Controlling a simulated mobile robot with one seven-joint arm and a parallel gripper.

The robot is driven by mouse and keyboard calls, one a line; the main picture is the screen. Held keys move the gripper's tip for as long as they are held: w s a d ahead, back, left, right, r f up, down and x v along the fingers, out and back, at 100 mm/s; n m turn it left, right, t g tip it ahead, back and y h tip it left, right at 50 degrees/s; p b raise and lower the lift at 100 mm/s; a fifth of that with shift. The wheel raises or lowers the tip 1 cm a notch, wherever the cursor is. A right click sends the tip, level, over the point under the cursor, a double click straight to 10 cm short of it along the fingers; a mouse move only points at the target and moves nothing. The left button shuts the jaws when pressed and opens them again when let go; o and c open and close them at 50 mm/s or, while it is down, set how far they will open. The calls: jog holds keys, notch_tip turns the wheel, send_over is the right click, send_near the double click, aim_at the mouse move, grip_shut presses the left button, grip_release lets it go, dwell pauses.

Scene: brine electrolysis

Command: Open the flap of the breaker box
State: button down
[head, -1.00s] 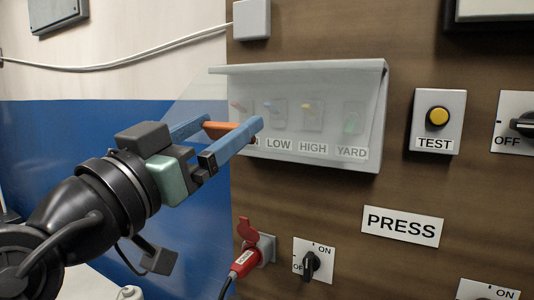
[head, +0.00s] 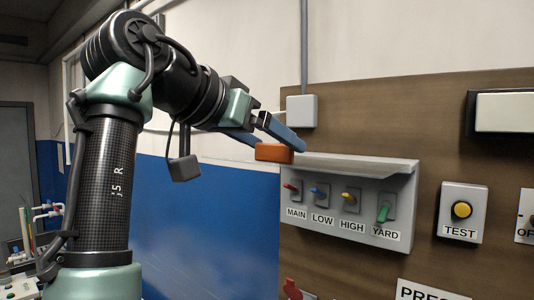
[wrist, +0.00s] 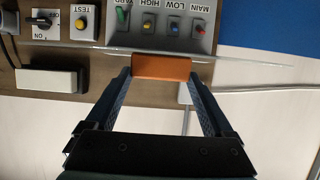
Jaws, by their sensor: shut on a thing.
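The breaker box (head: 405,205) is on the brown panel in the head view. Its front is uncovered, and the switches (head: 347,199) above MAIN, LOW, HIGH and YARD show plainly. The clear flap is raised to about level, seen nearly edge-on; its thin edge crosses the wrist view (wrist: 240,59). My gripper (head: 280,147) is shut on the flap's orange handle (head: 272,153), in front of the box and level with its top. In the wrist view the handle spans between both blue fingers (wrist: 161,68).
A small white box (head: 302,111) with a grey conduit is above the breaker box. A TEST button (head: 461,211) and a pale fixture (head: 504,112) are to the right. A red connector (head: 293,289) is below. A cluttered bench (head: 30,265) stands far left.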

jog(key=shift+w+d+r+g+y, duration=0.15)
jog(key=shift+r+g, duration=0.1)
jog(key=shift+r, duration=0.15)
jog(key=shift+w+d+r+g+y, duration=0.15)
jog(key=shift+r+g, duration=0.1)
jog(key=shift+r, duration=0.15)
jog(key=shift+a, duration=0.1)
grip_release()
jog(key=shift+r, duration=0.1)
jog(key=b+v, duration=0.3)
jog(key=v, duration=0.9)
jog(key=shift+s+a+r, duration=0.2)
jog(key=shift+r, duration=0.05)
